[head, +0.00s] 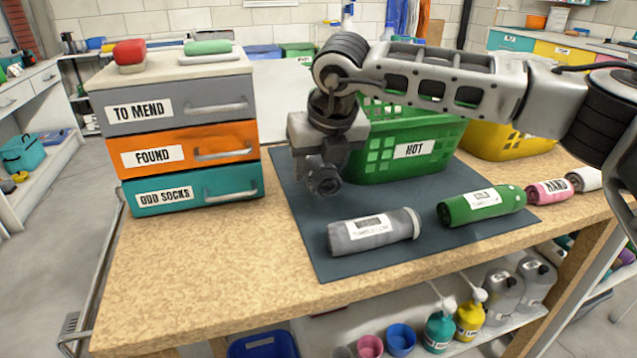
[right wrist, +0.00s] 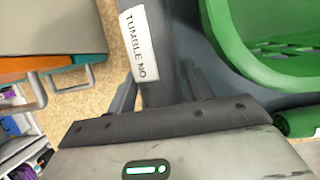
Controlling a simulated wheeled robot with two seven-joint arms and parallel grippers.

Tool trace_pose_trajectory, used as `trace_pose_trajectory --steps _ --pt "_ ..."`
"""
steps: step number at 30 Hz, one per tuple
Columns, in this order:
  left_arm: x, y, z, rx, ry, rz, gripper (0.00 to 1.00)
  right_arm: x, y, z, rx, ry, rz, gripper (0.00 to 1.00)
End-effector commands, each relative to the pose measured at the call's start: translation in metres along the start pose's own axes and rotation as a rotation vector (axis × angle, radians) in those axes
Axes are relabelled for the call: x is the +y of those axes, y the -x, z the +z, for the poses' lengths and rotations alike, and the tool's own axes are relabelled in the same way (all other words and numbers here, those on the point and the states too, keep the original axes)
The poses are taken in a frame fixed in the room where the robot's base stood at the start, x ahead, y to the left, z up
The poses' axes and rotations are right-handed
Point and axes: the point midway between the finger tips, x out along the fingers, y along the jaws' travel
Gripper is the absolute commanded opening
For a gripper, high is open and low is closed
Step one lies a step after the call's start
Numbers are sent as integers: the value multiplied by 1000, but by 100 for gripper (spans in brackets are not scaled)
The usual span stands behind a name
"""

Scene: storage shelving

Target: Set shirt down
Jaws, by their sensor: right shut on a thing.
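My right gripper (head: 325,180) points down over the left part of the dark mat (head: 300,210), between the drawers and the green basket. In the right wrist view it is shut on a grey rolled shirt (right wrist: 165,55) with a white label reading "TUMBLE NO". The roll stretches away from the fingers. My left gripper is out of view.
Drawers (head: 185,128) labelled "TO MEND", "FOUND" and "ODD SOCKS" stand left. A green basket (head: 405,150) marked "HOT" stands at the mat's back, a yellow basket (head: 510,143) beside it. A pink roll (head: 551,192) lies right. Bare mat shows left of the gripper.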

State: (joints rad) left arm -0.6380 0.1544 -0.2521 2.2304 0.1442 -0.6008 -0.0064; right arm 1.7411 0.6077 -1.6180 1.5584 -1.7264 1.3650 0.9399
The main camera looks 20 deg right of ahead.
Motion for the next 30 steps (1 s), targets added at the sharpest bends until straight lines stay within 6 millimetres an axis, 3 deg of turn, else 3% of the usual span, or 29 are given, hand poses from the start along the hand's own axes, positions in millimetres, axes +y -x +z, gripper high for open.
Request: trace_pose_trajectory --steps 7,12,24,25,26,27,30 --pt "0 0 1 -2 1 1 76 -1 -19 6 0 -1 -1 25" --pt "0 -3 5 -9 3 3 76 -2 -42 -5 0 1 1 25" --pt "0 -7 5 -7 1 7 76 -2 -46 -7 -1 0 2 25" --pt "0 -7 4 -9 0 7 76 -2 -45 -7 0 0 2 60" --pt "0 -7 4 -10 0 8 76 -2 -45 -7 0 0 2 68" --pt "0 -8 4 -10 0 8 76 -2 -45 -7 0 0 1 74" --pt "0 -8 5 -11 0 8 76 -2 -45 -7 1 0 1 74"
